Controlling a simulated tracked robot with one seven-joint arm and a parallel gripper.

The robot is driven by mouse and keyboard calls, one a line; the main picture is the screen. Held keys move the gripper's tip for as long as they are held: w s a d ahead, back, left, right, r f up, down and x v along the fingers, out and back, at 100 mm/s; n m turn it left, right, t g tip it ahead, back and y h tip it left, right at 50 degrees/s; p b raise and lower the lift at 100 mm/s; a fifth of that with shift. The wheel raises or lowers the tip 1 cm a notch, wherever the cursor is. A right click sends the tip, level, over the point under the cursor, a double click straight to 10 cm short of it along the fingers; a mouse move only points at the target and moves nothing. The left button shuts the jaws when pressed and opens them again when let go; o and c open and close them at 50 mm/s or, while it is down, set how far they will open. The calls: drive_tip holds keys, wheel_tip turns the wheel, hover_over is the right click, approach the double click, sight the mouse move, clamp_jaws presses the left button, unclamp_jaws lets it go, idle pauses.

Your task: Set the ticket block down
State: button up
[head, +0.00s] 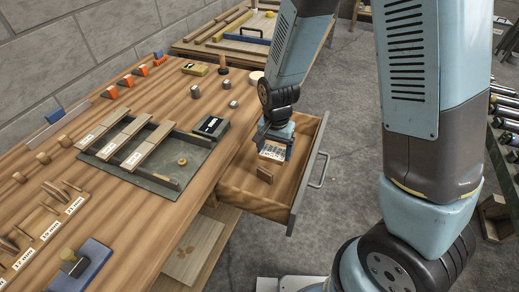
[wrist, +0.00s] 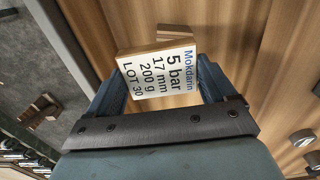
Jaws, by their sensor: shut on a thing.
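The ticket block (wrist: 160,68) is a small wooden block with a white printed face reading "Mokdarin, 5 bar, 17 mm, 200 g, LOT 30". My gripper (wrist: 155,85) is shut on it, with one blue finger at each side. In the head view the ticket block (head: 272,152) shows below my gripper (head: 274,143), over the open drawer (head: 240,201) of the bench. I cannot tell whether the block touches the drawer floor. A small brown wooden piece (head: 265,174) lies in the drawer, just in front of the ticket block.
The workbench (head: 165,95) holds a tray (head: 150,183) with labelled veneer strips, a dark green device (head: 210,127) and several metal cylinders near the drawer. The drawer front with its handle (head: 319,170) stands out on the right. Bare drawer floor shows around the brown piece.

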drive_tip(key=w+d+f, duration=0.1)
drive_tip(key=w+f, duration=0.2)
drive_tip(key=w, duration=0.1)
drive_tip(key=w+d+f, duration=0.1)
drive_tip(key=w+f, duration=0.2)
drive_tip(key=w, duration=0.1)
drive_tip(key=w+f, duration=0.2)
drive_tip(key=w, duration=0.3)
drive_tip(key=shift+d+f, duration=0.4)
drive_tip(key=shift+w+d+f, duration=0.1)
drive_tip(key=shift+w+f, duration=0.3)
drive_tip(key=shift+f, duration=0.1)
drive_tip(key=shift+w+f, duration=0.1)
drive_tip(key=shift+f, duration=1.45)
drive_tip(key=o, duration=1)
drive_tip(key=shift+f, duration=0.1)
drive_tip(key=shift+c, duration=0.2)
wheel_tip(320, 180, up, 12)
drive_tip(key=shift+r, duration=0.2)
